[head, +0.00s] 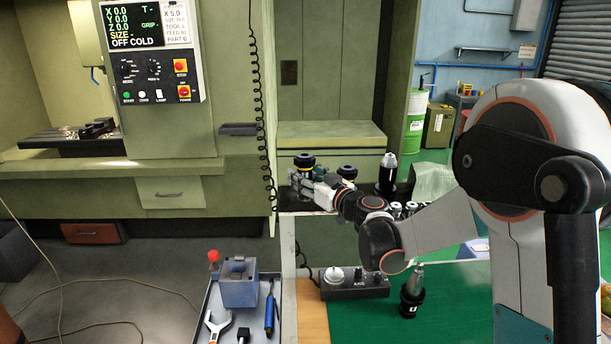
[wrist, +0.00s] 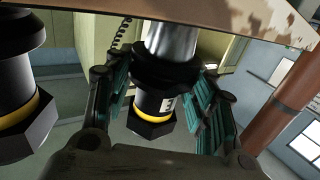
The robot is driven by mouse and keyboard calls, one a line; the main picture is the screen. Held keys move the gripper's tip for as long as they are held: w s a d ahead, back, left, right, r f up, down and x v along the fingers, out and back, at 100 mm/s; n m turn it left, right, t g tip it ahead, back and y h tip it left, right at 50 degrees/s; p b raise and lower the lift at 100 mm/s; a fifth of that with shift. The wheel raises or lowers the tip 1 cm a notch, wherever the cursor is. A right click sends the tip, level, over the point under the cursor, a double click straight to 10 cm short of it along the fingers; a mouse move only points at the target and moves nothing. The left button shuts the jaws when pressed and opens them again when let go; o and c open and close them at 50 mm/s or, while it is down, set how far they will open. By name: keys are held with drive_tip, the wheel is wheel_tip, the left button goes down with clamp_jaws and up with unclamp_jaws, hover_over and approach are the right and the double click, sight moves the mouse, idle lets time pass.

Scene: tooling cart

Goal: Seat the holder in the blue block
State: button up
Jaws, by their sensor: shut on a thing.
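My gripper (head: 304,177) is shut on a black tool holder with a yellow ring (head: 304,160), at the dark rack behind the cart. In the wrist view my gripper (wrist: 153,85) has a teal-padded finger on each side of this holder (wrist: 155,105). A pale letter shows on its black body, and a silver shank runs up to the picture's top. I cannot tell whether it is clear of the rack. The blue block (head: 238,290) stands on the grey cart tray, at lower left of my gripper and well apart from it.
A second yellow-ringed holder (head: 347,171) is close beside mine; it looms at left in the wrist view (wrist: 22,105). A black holder (head: 388,178) stands to the right. Another holder (head: 411,298) stands on the green top. A wrench (head: 217,328), a blue-handled tool (head: 269,314) and a red-topped item (head: 213,257) surround the block.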

drive_tip(key=shift+f+b, duration=1.05)
drive_tip(key=shift+f, duration=0.45)
drive_tip(key=shift+f, duration=0.25)
drive_tip(key=o, duration=1.6)
drive_tip(key=shift+c, duration=0.2)
drive_tip(key=shift+s+d, duration=0.1)
drive_tip(key=shift+s, duration=0.05)
